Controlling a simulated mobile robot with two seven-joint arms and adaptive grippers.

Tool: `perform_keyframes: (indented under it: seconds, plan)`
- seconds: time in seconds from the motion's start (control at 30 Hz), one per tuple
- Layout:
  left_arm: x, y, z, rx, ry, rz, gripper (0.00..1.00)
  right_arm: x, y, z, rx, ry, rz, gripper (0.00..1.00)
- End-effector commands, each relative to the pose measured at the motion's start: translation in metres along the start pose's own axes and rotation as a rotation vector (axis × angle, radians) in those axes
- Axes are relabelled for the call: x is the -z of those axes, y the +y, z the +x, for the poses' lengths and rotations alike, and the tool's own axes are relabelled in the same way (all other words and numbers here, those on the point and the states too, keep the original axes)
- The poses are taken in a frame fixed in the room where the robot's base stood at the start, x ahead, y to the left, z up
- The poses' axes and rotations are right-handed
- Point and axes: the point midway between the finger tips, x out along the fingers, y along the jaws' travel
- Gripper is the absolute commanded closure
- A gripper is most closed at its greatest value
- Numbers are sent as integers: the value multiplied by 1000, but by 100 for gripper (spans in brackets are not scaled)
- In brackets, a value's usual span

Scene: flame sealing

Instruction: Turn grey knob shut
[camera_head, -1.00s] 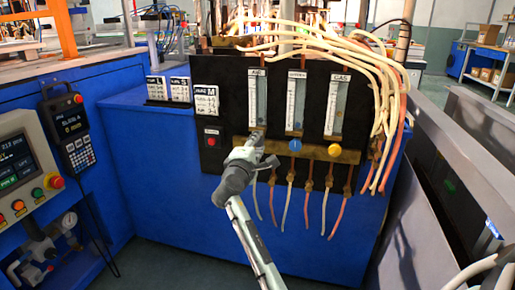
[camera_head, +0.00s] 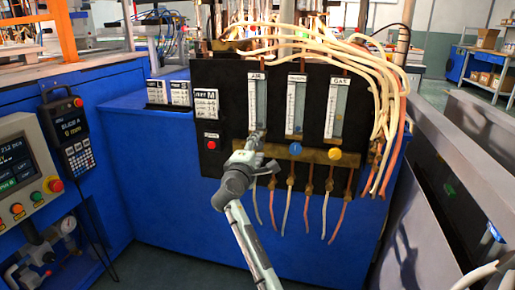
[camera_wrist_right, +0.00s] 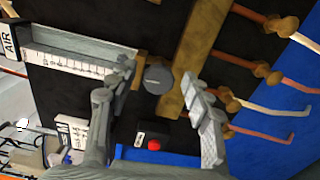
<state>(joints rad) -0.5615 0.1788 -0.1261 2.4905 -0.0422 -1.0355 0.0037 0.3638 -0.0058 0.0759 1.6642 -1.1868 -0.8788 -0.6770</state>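The grey knob (camera_wrist_right: 158,80) sits on the brass bar (camera_wrist_right: 195,65) of the black panel, below the flow tube labelled AIR. My right gripper (camera_wrist_right: 162,78) is open, with one finger on each side of the knob and small gaps visible. In the head view my right gripper (camera_head: 260,149) is at the left end of the brass bar and hides the grey knob. The blue knob (camera_head: 294,152) and the yellow knob (camera_head: 335,153) stand to its right. My left gripper is not in view.
A red button (camera_wrist_right: 154,144) is on the panel beside the fingers. Pale and reddish hoses (camera_head: 383,95) loop over the panel's right side and hang below the bar. A control box (camera_head: 28,170) and a handheld pendant (camera_head: 73,135) are at the left.

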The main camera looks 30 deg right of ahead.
Motion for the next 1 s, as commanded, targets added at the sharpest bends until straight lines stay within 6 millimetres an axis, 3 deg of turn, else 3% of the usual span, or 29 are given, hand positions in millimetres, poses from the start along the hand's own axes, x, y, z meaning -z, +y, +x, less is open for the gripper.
perform_keyframes:
  seconds: [0.23,0.6,1.0]
  plan:
    - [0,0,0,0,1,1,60,1,0,-11,0,1,1,50]
    - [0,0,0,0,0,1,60,0,0,-67,1,1,0,50]
    - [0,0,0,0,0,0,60,0,0,-75,0,0,0,50]
